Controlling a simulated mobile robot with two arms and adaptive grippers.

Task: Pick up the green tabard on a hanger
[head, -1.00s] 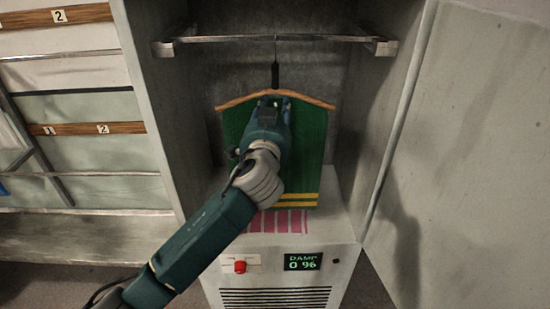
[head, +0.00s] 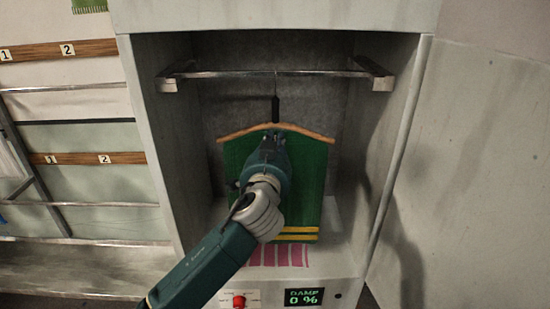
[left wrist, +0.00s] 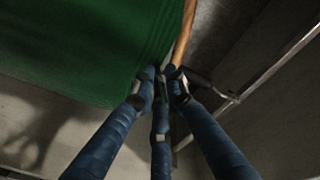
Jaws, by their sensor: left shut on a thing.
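The green tabard (head: 307,185) with yellow stripes at its hem hangs on a wooden hanger (head: 310,132) inside a grey cabinet. The hanger's thin hook runs up from a dark stem (head: 275,110) to the metal rail (head: 325,73). My left gripper (head: 272,137) is at the top middle of the tabard, just below the hanger's peak. In the left wrist view its fingers (left wrist: 164,74) are closed together at the hanger wood (left wrist: 183,35) beside the green cloth (left wrist: 80,45). The exact grip is partly hidden. My right gripper is not in view.
The cabinet's side walls (head: 392,140) stand close on both sides. A numbered rack (head: 60,50) stands at left. A pale panel (head: 480,170) is at right.

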